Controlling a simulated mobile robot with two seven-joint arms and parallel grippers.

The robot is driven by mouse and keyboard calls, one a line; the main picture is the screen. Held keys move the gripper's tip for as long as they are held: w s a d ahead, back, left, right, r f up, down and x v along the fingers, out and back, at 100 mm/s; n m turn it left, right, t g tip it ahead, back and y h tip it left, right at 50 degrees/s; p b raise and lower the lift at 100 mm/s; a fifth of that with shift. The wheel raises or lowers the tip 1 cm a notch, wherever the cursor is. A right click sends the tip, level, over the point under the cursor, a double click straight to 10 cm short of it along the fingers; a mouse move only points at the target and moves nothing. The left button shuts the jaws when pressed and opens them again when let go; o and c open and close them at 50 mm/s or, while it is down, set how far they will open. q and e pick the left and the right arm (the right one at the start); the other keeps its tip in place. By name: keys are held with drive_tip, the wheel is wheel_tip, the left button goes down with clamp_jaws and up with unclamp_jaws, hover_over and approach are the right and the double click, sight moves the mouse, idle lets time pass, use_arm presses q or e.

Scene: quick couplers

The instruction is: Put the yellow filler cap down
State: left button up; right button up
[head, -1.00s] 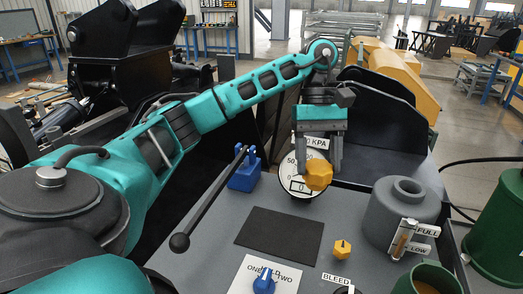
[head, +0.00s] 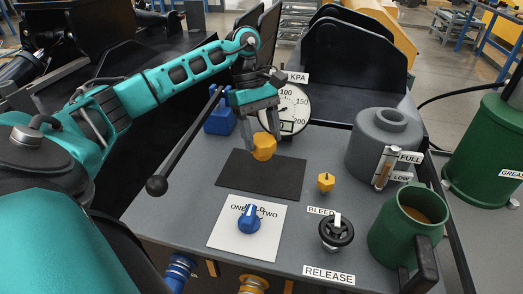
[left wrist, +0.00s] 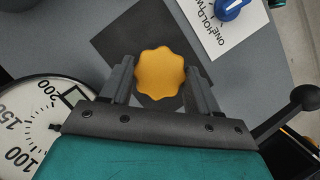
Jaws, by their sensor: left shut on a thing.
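The yellow filler cap (head: 264,146) is a lobed knob held between the fingers of my left gripper (head: 262,134). In the head view it appears over the back part of the black mat (head: 262,184). In the left wrist view the cap (left wrist: 159,73) sits between the two fingers (left wrist: 160,85), with the mat (left wrist: 110,42) behind it. The cap looks a little above the mat; the exact gap cannot be told. The grey reservoir (head: 384,150) stands to the right with its round top opening uncovered. My right gripper is not in view.
A pressure gauge (head: 288,108) stands close behind the gripper. A black-knobbed lever (head: 157,185) rises left of the mat. A small yellow bleed screw (head: 326,181), blue selector knob (head: 249,220), black release knob (head: 336,231) and green mug (head: 405,235) surround the mat. The mat is bare.

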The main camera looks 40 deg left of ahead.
sight(262, 152)
use_arm(q)
wheel_tip(262, 152, down, 5)
drive_tip(key=shift+r, duration=0.15)
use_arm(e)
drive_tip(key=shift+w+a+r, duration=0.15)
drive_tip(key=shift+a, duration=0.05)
use_arm(q)
drive_tip(key=shift+f+b, duration=0.2)
drive_tip(key=shift+b, duration=0.1)
drive_tip(key=shift+f, duration=0.2)
drive_tip(key=o, duration=1.2)
drive_tip(key=shift+r, duration=0.15)
drive_tip(key=shift+c, duration=0.2)
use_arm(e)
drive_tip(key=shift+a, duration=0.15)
